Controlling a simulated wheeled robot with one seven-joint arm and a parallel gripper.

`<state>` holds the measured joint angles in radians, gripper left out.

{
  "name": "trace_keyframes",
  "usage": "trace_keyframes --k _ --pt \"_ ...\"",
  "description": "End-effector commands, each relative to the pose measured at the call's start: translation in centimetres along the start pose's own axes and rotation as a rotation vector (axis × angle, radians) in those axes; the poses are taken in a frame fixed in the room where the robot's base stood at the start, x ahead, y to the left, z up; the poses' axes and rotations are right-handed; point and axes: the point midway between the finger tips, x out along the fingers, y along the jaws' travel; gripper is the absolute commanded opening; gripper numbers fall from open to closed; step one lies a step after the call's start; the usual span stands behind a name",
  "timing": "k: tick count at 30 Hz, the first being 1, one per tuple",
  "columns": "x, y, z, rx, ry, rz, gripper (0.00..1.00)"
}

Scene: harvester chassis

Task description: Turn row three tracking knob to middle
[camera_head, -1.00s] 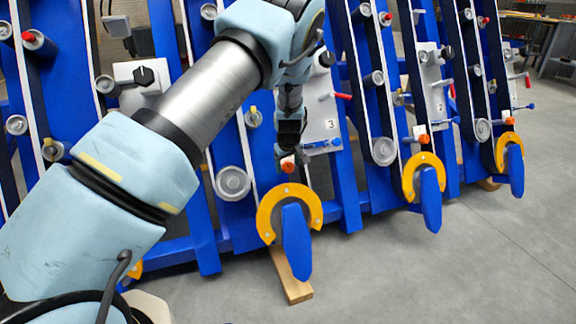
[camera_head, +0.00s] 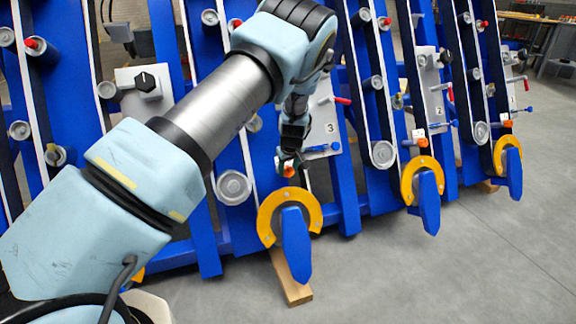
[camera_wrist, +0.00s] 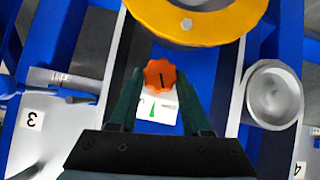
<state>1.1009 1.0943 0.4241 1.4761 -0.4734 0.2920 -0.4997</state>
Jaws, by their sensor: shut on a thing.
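The orange tracking knob (camera_head: 289,171) sits low on the row marked 3, just above a yellow half ring. In the wrist view the orange knob (camera_wrist: 160,75) has a lobed edge and a dark line on its face. A white label (camera_wrist: 158,108) with a green mark lies beside it, partly covered. My gripper (camera_wrist: 160,78) has one finger on each side of the knob and is shut on it. In the head view my gripper (camera_head: 288,161) points down at the knob, and its fingers partly hide it.
The grey plate marked 3 (camera_head: 322,120) carries a blue handle (camera_head: 322,148) close to my gripper's right. The yellow half ring (camera_head: 268,212) and a grey roller (camera_head: 234,187) are near the knob. Open floor (camera_head: 450,270) lies at the lower right.

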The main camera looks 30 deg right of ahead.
Motion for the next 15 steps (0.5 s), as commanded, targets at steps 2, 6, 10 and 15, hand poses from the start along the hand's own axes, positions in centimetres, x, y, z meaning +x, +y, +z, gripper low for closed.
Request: trace_keyframes --k 2,6,10,15 --pt "-0.61 0.35 -0.05 0.066 0.000 -0.045 0.00" --pt "-0.24 0.52 0.07 0.195 0.002 -0.141 0.00" --pt "0.04 0.56 0.15 0.289 0.001 -0.213 0.00" --pt "0.00 0.53 0.11 0.322 0.001 -0.241 0.00"
